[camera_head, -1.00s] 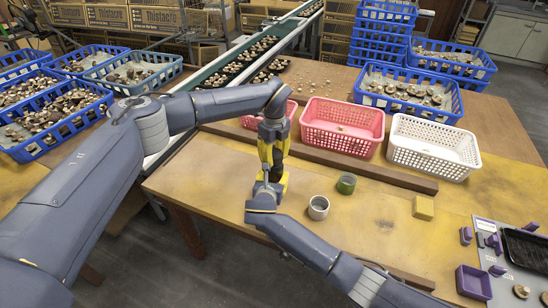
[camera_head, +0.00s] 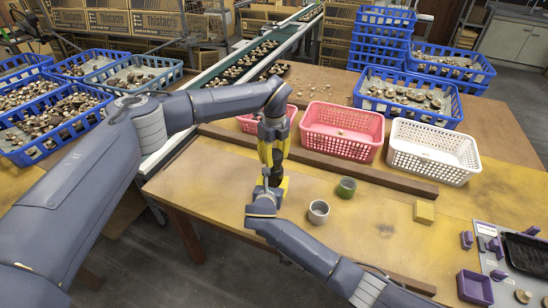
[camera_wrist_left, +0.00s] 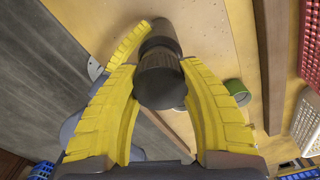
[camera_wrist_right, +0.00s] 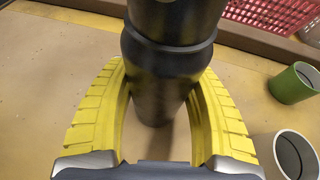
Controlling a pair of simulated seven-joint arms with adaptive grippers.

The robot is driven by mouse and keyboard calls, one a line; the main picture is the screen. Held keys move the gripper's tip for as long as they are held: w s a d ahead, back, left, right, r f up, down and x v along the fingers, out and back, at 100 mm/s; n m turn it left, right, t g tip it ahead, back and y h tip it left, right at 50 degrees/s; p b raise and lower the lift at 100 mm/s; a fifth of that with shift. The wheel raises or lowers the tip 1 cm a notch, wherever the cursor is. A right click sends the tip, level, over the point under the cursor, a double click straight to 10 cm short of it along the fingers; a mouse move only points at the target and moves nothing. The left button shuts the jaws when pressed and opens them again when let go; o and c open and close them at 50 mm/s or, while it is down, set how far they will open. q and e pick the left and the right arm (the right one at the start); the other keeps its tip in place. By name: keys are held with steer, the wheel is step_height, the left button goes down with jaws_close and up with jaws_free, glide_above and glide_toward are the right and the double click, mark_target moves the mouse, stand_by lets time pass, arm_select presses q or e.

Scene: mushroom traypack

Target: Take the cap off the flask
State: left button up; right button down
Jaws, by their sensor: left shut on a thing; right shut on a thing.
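The dark flask (camera_wrist_right: 158,92) stands upright above the table, with its cap end up. My left gripper (camera_head: 272,160) is shut on the dark cap (camera_wrist_left: 162,80), its yellow fingers on both sides. My right gripper (camera_head: 268,190), just below, is shut around the flask body, which also shows between its fingers in the right wrist view. In the head view the fingers and arms hide most of the flask. Whether there is a gap between cap and body cannot be told.
A grey cup (camera_head: 318,212) and a green cup (camera_head: 346,187) stand just right of the grippers. A yellow sponge-like block (camera_head: 424,213) lies further right. A wooden rail (camera_head: 370,172) runs behind, before pink (camera_head: 305,128) and white (camera_head: 400,163) baskets. The table's front left is clear.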

mark_target(274, 154)
arm_select(q)
steer(key=shift+r, duration=1.9)
arm_select(e)
steer(key=shift+c, duration=2.1)
jaws_free()
steer(key=shift+o, duration=0.2)
steer(key=shift+s, duration=0.1)
